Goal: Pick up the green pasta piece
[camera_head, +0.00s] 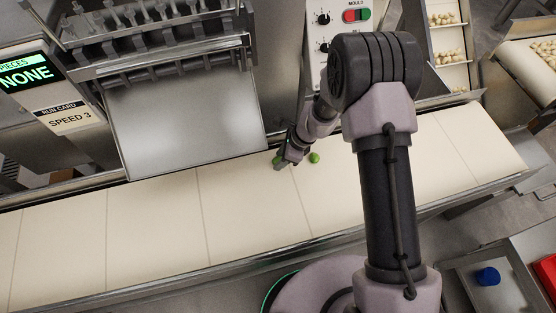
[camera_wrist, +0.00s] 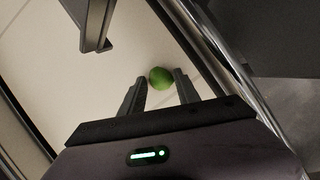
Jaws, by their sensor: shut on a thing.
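A green pasta piece (camera_wrist: 161,78) is between the tips of my gripper (camera_wrist: 159,90) in the wrist view. The fingers stand apart by about the piece's width and are shut on it. In the head view my gripper (camera_head: 281,164) is low over the cream belt (camera_head: 245,205), with a bit of green (camera_head: 276,160) at its tip. I cannot tell whether the held piece touches the belt.
A steel machine with a sloping plate (camera_head: 185,120) stands behind the belt, close to the left of my gripper. A control panel (camera_head: 335,25) and trays of pale pieces (camera_head: 445,40) are behind at the right. The belt's left part is clear. A blue object (camera_head: 488,276) is at lower right.

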